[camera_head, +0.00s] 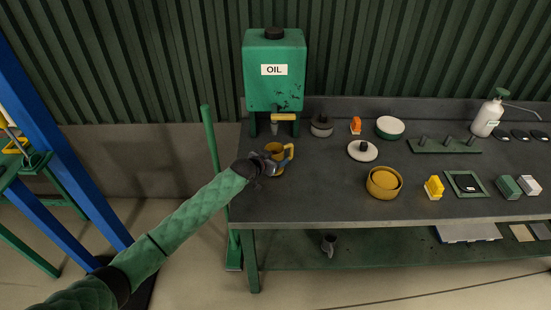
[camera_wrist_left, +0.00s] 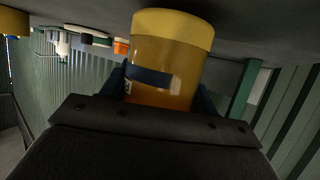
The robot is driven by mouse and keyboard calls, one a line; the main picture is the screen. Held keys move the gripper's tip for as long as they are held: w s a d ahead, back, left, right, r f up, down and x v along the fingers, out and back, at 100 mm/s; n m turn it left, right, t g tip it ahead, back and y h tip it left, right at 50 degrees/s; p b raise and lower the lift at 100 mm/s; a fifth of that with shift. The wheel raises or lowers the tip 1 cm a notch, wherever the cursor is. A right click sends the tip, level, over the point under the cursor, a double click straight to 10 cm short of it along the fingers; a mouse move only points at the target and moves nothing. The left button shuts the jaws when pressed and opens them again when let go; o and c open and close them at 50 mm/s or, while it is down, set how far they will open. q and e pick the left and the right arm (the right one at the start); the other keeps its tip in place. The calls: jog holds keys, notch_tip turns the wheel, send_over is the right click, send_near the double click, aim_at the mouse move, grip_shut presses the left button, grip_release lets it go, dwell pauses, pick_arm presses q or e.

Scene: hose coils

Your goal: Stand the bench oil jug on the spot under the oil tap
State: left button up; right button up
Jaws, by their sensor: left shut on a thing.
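The green oil tank (camera_head: 275,75) labelled OIL stands at the back left of the bench. Its oil tap (camera_head: 275,126), with a yellow lever, points down at the tank's front. The yellow-banded oil jug (camera_head: 276,148) is upright just in front of the tap, its yellow handle to the right. My left gripper (camera_head: 265,163) is shut on the jug from the left front. The wrist view, turned upside down, shows the amber jug (camera_wrist_left: 165,60) between the fingers. I cannot tell whether its base touches the bench. The spot under the tap is not clearly visible. My right gripper is not in view.
The dark bench (camera_head: 320,200) has free room at its front left. A grey lidded pot (camera_head: 321,127), an orange item (camera_head: 355,126), a white lid (camera_head: 362,151) and a yellow round tub (camera_head: 384,183) lie to the right. A green post (camera_head: 212,150) stands left of the bench.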

pick_arm(q)
jog(key=shift+f, duration=0.5)
dwell(0.5)
jog(key=o, duration=1.1)
jog(key=shift+o, duration=0.2)
jog(key=shift+p+v, duration=0.75)
jog(key=shift+v, duration=0.6)
jog(key=shift+p+v, duration=1.75)
jog(key=shift+v, duration=0.9)
jog(key=shift+r, duration=0.1)
